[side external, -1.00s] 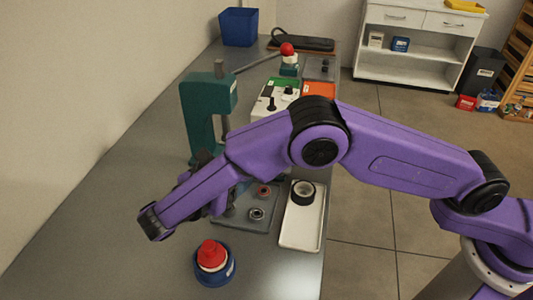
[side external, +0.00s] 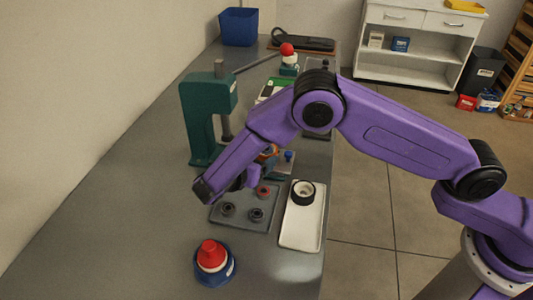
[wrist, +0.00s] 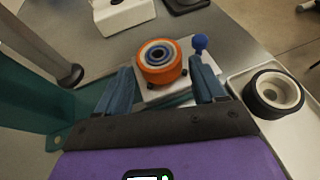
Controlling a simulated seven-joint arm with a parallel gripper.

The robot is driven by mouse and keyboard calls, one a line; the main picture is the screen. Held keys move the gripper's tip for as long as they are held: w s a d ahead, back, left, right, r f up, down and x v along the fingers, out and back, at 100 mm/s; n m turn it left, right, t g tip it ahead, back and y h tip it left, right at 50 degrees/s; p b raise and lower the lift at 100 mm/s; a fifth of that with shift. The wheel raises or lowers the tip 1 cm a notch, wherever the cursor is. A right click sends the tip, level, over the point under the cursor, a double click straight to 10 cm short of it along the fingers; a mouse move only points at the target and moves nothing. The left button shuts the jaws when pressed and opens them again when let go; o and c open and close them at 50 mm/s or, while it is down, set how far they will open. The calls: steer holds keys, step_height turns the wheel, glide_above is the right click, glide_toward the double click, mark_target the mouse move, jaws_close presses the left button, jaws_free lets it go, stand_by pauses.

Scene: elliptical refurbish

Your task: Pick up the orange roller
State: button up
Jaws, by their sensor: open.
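The orange roller (wrist: 160,61) has a blue and white centre and sits on a light plate (wrist: 183,90) in the wrist view. In the side external view only a bit of the orange roller (side external: 270,152) shows behind my arm. My gripper (wrist: 165,85) is open and empty, its two blue fingers pointing toward the roller, one to each side of its near edge. The fingers do not touch the roller as far as I can see. In the side external view my gripper is mostly hidden behind the purple wrist.
A green press (side external: 205,115) stands close on the left. A white tray (side external: 302,235) with a black-rimmed roller (side external: 303,192) lies to the right. A grey tray (side external: 240,216) holds small dark parts. A blue knob (wrist: 200,43) stands beside the orange roller. A red-topped blue item (side external: 214,263) sits in front.

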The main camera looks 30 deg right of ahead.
mark_target(263, 153)
steer(key=x, duration=0.4)
steer(key=c, duration=0.7)
steer(key=shift+r, duration=0.1)
